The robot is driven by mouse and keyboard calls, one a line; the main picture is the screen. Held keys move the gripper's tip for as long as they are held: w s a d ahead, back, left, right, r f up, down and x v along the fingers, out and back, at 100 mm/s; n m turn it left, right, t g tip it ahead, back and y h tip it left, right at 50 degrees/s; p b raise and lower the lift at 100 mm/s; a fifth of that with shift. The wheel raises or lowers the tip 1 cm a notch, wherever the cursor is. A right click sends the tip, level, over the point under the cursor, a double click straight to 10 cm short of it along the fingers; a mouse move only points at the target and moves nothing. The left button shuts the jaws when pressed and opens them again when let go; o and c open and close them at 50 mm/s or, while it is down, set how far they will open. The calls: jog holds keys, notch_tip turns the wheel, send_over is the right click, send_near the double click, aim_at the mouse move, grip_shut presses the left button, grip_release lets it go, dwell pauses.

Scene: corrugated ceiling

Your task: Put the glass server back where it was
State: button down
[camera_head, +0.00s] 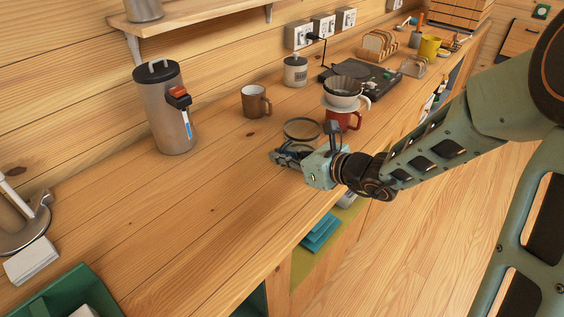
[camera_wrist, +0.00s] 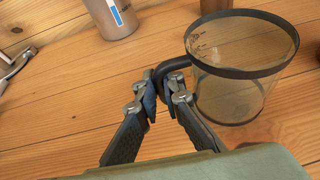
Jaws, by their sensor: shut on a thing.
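The glass server (camera_wrist: 235,85) is a clear cup with a dark rim and a dark handle, on the right of the wrist view. In the head view its rim (camera_head: 302,119) shows as a dark ring just behind my gripper (camera_head: 277,156). My gripper (camera_wrist: 164,84) has its fingers closed on the server's handle in the wrist view. The server looks upright. I cannot tell whether its base touches the wooden counter (camera_head: 200,215) or hangs slightly above it.
A red mug (camera_head: 345,121) with a dripper (camera_head: 343,88) on it stands close right of the server. A brown mug (camera_head: 255,102), a white-labelled jar (camera_head: 295,72) and a steel canister (camera_head: 165,115) stand behind. The counter's left-middle is clear.

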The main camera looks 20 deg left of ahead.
jog(key=shift+f, duration=0.95)
jog(key=shift+f+b, duration=0.15)
jog(key=shift+b, duration=0.15)
jog(key=c, duration=2.1)
grip_release()
jog(key=shift+r, duration=0.2)
jog(key=p+v, duration=0.1)
jog(key=v, duration=1.1)
jog(key=shift+d+p, duration=0.1)
jog(key=shift+p, duration=0.3)
